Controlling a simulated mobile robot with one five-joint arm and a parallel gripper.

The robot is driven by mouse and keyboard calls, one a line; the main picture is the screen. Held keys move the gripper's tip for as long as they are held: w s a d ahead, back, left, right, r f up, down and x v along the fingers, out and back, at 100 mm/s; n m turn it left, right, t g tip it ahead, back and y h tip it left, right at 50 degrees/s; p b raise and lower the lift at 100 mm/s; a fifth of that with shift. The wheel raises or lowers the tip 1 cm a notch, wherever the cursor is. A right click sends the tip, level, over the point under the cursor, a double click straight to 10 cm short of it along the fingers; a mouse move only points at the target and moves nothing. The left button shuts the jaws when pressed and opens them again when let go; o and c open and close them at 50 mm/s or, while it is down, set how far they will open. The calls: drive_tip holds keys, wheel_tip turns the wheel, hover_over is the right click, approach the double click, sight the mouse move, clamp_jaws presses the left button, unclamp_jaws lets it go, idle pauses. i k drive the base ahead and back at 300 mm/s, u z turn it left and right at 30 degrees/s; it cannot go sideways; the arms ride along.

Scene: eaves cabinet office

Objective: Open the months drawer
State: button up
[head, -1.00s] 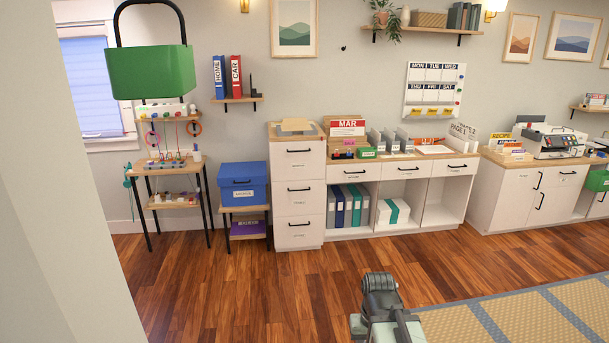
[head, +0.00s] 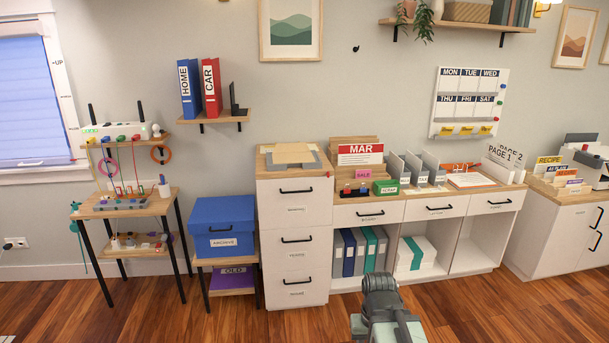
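A white cabinet (head: 291,220) at the middle of the head view has three stacked drawers: top (head: 296,196), middle (head: 297,245) and bottom (head: 297,287). Each has a black bar handle and a small label. A wider white unit to its right has three shallow drawers in a row: left (head: 369,214), middle (head: 438,207) and right (head: 496,201). All these drawers are shut. Their labels are too small to read surely, so I cannot tell which is the months drawer. My arm's end (head: 383,308) is at the bottom, well short of the cabinets; its fingertips do not show clearly.
A blue box (head: 222,227) and a purple box (head: 233,279) sit on a small stand left of the cabinet. A black-legged shelf table (head: 125,204) stands further left. Card holders and trays cover the wide unit's top. The visible wooden floor (head: 220,325) in front is clear.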

sight(289, 203)
drive_tip(key=z, duration=0.05)
drive_tip(key=i, duration=0.95)
drive_tip(key=u, duration=1.8)
drive_tip(key=i, duration=1.6)
drive_tip(key=z, duration=0.7)
